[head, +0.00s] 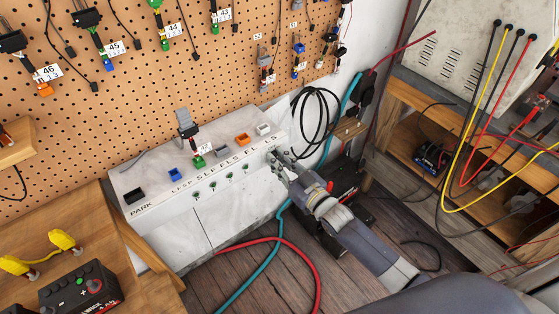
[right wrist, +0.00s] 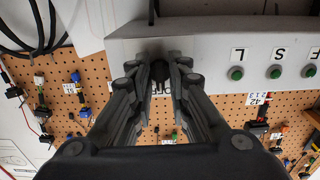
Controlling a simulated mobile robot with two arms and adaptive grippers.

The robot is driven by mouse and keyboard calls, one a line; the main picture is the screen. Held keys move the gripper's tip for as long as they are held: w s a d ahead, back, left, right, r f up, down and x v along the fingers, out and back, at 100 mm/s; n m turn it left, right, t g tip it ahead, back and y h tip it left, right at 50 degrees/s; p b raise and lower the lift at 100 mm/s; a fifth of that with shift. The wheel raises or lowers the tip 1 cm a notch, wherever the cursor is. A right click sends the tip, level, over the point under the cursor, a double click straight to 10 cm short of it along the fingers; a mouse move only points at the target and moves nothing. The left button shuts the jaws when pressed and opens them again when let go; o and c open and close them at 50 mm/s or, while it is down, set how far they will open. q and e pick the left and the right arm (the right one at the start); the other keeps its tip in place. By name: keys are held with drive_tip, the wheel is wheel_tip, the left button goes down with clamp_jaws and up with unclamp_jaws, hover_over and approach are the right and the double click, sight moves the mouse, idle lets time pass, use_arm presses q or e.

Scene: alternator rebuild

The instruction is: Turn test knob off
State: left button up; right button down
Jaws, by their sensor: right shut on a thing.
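The test box (head: 190,220) is a long white case below the pegboard, with a row of green buttons (head: 229,181) and black lettering on its front. My right gripper (head: 277,160) is at the right end of this front. In the right wrist view its two fingers (right wrist: 159,72) close in on a small dark knob (right wrist: 158,70) on the white panel (right wrist: 215,55). The fingers hide most of the knob and part of a label, so I cannot read its setting. The knob is hidden in the head view. My left gripper is not in view.
Several coloured connectors stand along the box top, including an orange one (head: 242,139). Tagged cables hang on the pegboard (head: 150,80). Black, teal and red cables run near my right arm. A wooden bench with a black charger-like box (head: 78,290) is at lower left.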

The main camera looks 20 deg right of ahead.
drive_tip(key=shift+f, duration=0.15)
drive_tip(key=c, duration=1.7)
unclamp_jaws()
drive_tip(key=v, duration=1.2)
